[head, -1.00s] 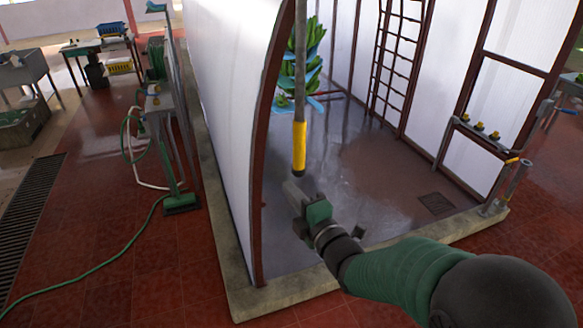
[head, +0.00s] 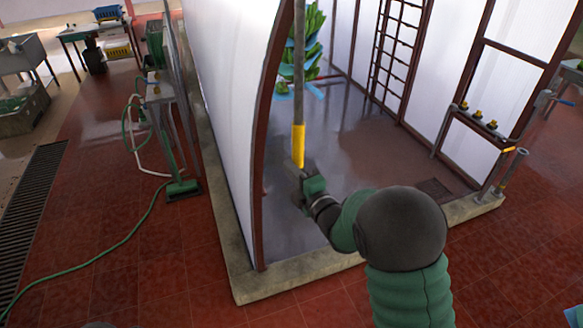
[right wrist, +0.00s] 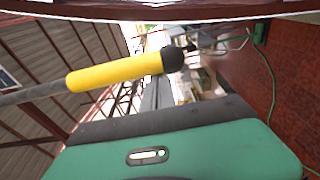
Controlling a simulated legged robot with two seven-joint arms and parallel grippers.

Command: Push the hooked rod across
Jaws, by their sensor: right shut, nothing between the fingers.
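The hooked rod (head: 298,110) is a grey pole that hangs upright, with a yellow grip (head: 298,142) at its lower end. Its top and any hook are out of the head view. My right gripper (head: 291,170) is shut and empty, right at the bottom of the grip and covering the lower tip. In the right wrist view the yellow grip (right wrist: 115,72) with its black end cap (right wrist: 173,58) crosses in front of the gripper fingers (right wrist: 158,92). I cannot tell whether they touch. My left gripper is not in view.
A white curved wall panel (head: 228,120) with a brown edge stands just left of the rod. Green banana bunches (head: 312,35) with blue pads hang behind it. A ladder-like frame (head: 397,50) and valves (head: 478,117) are at right. The wet floor (head: 375,145) inside is mostly clear.

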